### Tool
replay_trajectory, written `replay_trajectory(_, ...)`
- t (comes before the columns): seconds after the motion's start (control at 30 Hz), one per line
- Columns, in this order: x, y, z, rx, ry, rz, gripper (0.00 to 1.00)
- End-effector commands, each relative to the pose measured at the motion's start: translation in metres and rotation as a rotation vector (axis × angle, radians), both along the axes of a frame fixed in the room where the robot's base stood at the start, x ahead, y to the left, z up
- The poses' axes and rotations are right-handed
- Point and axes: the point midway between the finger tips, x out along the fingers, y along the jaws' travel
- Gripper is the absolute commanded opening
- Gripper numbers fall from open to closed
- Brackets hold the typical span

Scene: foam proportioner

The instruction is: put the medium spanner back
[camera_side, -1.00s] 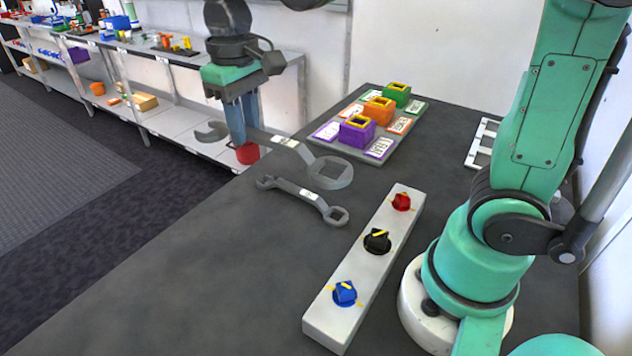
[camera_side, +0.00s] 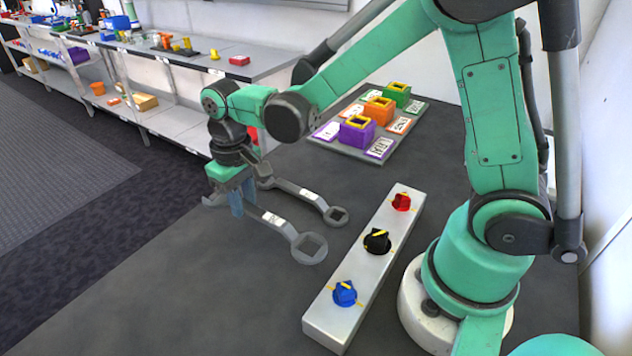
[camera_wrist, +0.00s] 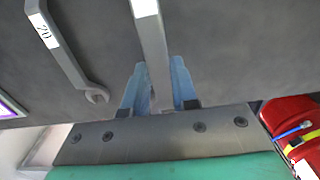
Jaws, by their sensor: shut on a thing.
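A grey open-ended spanner with a ring end and a white label is in my gripper (camera_side: 238,204). This held spanner (camera_side: 280,227) looks the larger of the two in view; its label is unreadable. My gripper's blue fingers (camera_wrist: 159,75) are shut on its shaft (camera_wrist: 152,45), seen in the wrist view. Its ring end points toward the switch box. It is low over the table; I cannot tell whether it touches. A second, smaller spanner (camera_side: 305,194) lies on the table just beyond it. In the wrist view the second spanner (camera_wrist: 66,62) carries a label that seems to read 20.
A white box with red, black and blue knobs (camera_side: 335,312) stands right of the spanners. A board with purple, orange and green blocks (camera_side: 348,146) lies behind. The dark table (camera_side: 190,300) is clear in front and to the left. A shelf bench (camera_side: 170,85) stands beyond.

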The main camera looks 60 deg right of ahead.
Motion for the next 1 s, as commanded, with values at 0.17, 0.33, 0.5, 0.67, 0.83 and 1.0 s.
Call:
replay_trajectory(0.17, 0.0, 0.0, -0.016, 0.0, 0.0, 0.0, 0.0)
replay_trajectory(0.33, 0.0, 0.0, -0.037, 0.0, 0.0, 0.0, 0.0)
replay_trajectory(0.5, 0.0, 0.0, -0.04, 0.0, 0.0, 0.0, 0.0)
replay_trajectory(0.67, 0.0, 0.0, -0.041, 0.0, 0.0, 0.0, 0.0)
replay_trajectory(0.83, 0.0, 0.0, -0.043, 0.0, 0.0, 0.0, 0.43)
replay_trajectory(1.0, 0.0, 0.0, -0.043, 0.0, 0.0, 0.0, 0.55)
